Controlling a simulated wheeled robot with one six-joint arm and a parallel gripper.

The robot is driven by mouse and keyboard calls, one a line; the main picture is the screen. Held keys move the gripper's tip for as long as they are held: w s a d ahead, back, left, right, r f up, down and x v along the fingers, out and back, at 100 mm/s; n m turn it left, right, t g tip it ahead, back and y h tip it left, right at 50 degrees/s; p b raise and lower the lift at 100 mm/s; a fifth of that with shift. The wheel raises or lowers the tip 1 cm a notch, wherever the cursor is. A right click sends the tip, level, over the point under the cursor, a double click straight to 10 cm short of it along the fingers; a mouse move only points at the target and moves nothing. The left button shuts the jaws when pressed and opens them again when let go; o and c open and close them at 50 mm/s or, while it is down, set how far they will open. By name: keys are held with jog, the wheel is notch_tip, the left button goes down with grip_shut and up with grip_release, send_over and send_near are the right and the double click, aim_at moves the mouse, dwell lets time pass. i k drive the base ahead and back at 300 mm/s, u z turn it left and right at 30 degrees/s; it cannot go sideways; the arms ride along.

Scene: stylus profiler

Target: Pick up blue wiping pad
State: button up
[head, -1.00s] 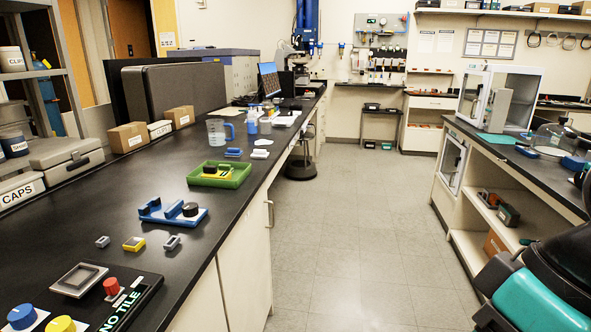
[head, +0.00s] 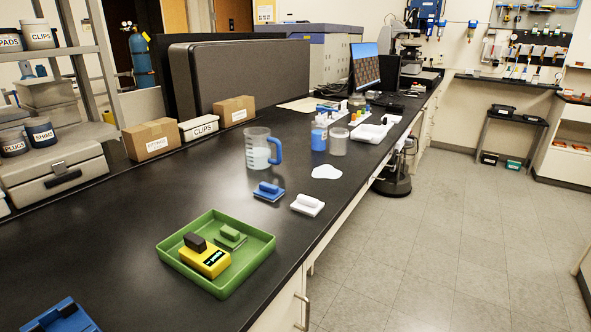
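The blue wiping pad (head: 269,192) lies on the black bench top in the head view, a small flat blue pad with a raised grip on top. A similar white pad (head: 307,205) lies just to its right, apart from it, near the bench's front edge. My gripper is not in view.
A green tray (head: 262,259) holding a yellow device and a green pad stands in front. Behind the pads are a measuring jug (head: 258,150), a white puddle-like patch (head: 326,172) and a blue-labelled bottle (head: 319,137). Clear floor (head: 430,240) lies right of the bench.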

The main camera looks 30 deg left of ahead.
aim_at(267, 191)
jog(key=i, duration=2.5)
jog(key=u, duration=3.7)
